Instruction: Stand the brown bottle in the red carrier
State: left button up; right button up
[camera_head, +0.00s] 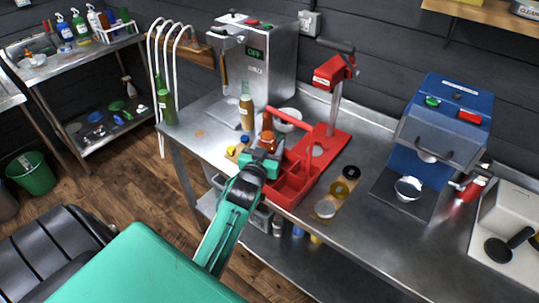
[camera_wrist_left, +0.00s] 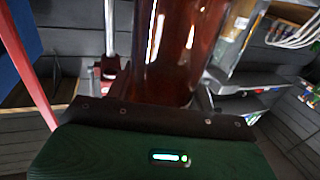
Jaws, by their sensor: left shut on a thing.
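The brown bottle (camera_head: 267,133) is upright in my left gripper (camera_head: 264,158), which is shut on it. Its glass fills the upper middle of the left wrist view (camera_wrist_left: 167,50). The bottle's lower part is hidden behind the gripper in the head view, so I cannot tell how high its base is. The red carrier (camera_head: 291,189) stands on the steel bench just right of and in front of the gripper, with its open compartments and raised handle showing. The bottle appears at the carrier's left side, near the handle. My right gripper is not in view.
A tan-filled bottle (camera_head: 246,108) stands behind the held bottle, with a white bowl (camera_head: 289,119) to its right. A red capper (camera_head: 334,75) stands behind the carrier. A blue machine (camera_head: 440,125) stands farther right.

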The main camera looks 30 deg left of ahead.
pick_arm(q)
notch_tip(320, 180, down, 2)
jog(key=shift+s+f, duration=0.1)
jog(key=shift+s, duration=0.05)
notch_tip(320, 180, down, 3)
jog(key=shift+r+p, duration=0.1)
jog(key=shift+p, duration=0.4)
jog(key=shift+f, duration=0.2)
jog(key=o, duration=1.1)
jog(key=shift+f, duration=0.2)
jog(key=o, duration=0.4)
jog(key=shift+r, duration=0.1)
jog(key=shift+r, duration=0.1)
